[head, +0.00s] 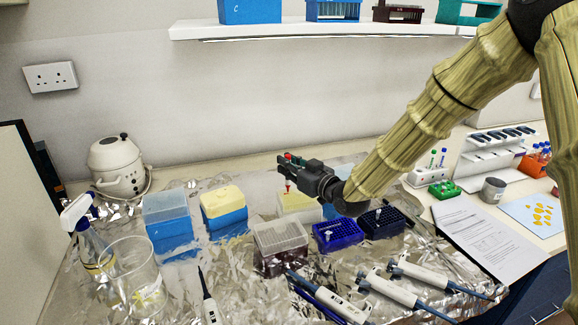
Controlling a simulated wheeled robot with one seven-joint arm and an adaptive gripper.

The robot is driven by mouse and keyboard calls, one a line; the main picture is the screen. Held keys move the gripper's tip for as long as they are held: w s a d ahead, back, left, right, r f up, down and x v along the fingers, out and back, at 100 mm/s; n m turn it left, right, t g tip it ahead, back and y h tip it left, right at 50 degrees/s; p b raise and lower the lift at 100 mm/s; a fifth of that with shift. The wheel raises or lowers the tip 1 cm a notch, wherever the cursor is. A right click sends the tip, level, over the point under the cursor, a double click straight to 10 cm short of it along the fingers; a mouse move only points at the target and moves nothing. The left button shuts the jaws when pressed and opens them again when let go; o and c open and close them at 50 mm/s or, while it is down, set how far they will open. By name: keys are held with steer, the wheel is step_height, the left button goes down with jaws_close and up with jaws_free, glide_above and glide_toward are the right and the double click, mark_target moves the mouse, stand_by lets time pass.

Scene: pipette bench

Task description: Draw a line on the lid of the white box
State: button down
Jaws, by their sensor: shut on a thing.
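The box that looks most like the white box (304,215) stands on the foil, behind the front row of racks, with a cream lid (296,205). My gripper (287,170) is above its lid, coming in from the right. It is shut on a thin red-ended marker (288,187), held roughly upright with one red end down and another red part showing above the fingers. The lower end is over the lid's back left part. I cannot tell whether it touches the lid. My gripper and wrist hide the box's right and back parts. No line is visible on the lid.
A yellow-lidded blue box (224,222) and a clear-topped blue box (168,235) stand left. A clear-lidded rack (281,237) and blue rack (338,236) stand in front. Several pipettes (390,290) lie nearer. A beaker (130,265) and spray bottle (86,240) are far left.

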mark_target(287, 155)
steer(key=shift+r+p, duration=1.2)
steer(key=shift+r, duration=1.3)
steer(key=shift+a, duration=0.1)
